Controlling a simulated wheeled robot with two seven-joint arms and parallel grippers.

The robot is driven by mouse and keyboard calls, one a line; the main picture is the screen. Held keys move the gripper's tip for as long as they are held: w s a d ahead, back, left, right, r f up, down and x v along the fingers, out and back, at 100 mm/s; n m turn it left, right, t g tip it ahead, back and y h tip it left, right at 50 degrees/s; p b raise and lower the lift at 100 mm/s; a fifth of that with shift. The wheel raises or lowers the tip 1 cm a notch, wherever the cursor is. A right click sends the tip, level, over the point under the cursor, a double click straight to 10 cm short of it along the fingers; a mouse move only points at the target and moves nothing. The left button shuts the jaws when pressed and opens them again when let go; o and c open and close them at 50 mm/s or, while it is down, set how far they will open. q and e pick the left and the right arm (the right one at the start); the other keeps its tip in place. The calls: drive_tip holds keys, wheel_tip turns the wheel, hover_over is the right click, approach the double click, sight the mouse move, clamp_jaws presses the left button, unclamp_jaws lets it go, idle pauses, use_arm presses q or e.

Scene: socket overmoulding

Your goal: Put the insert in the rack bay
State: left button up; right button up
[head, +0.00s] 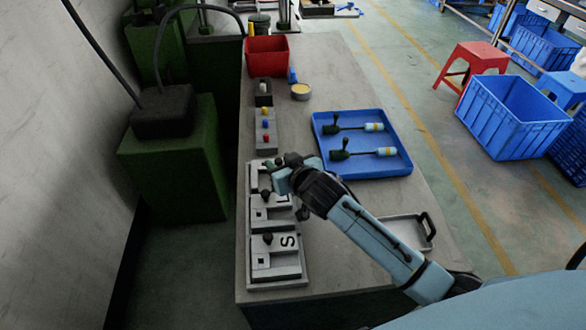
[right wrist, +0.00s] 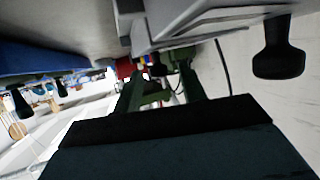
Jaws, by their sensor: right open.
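A grey rack (head: 302,284) lies along the left side of the table, with several bays in a row. Light grey insert blocks with black knobs sit in it; the nearest insert (head: 262,262) is beside a plate marked S, and another insert (head: 258,214) is behind it. My right gripper (head: 275,170) is over the far end of the rack and hides part of the far bay. In the right wrist view its green fingers (right wrist: 160,85) are apart, with no held thing visible between them. A black knob (right wrist: 278,50) shows right of them. My left gripper is not in view.
A blue tray (head: 320,152) with two dark-handled tools lies right of the rack. A small tray with a black handle (head: 429,226) lies near my right arm.

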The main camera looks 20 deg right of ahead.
use_arm(q)
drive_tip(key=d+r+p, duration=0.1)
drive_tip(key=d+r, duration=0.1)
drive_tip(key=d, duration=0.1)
drive_tip(key=shift+p, duration=0.35)
use_arm(e)
drive_tip(key=v, duration=1)
drive_tip(key=shift+s, duration=0.15)
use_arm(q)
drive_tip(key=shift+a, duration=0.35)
use_arm(e)
drive_tip(key=shift+r, duration=0.1)
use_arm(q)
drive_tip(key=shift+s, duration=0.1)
use_arm(e)
drive_tip(key=shift+s, duration=0.1)
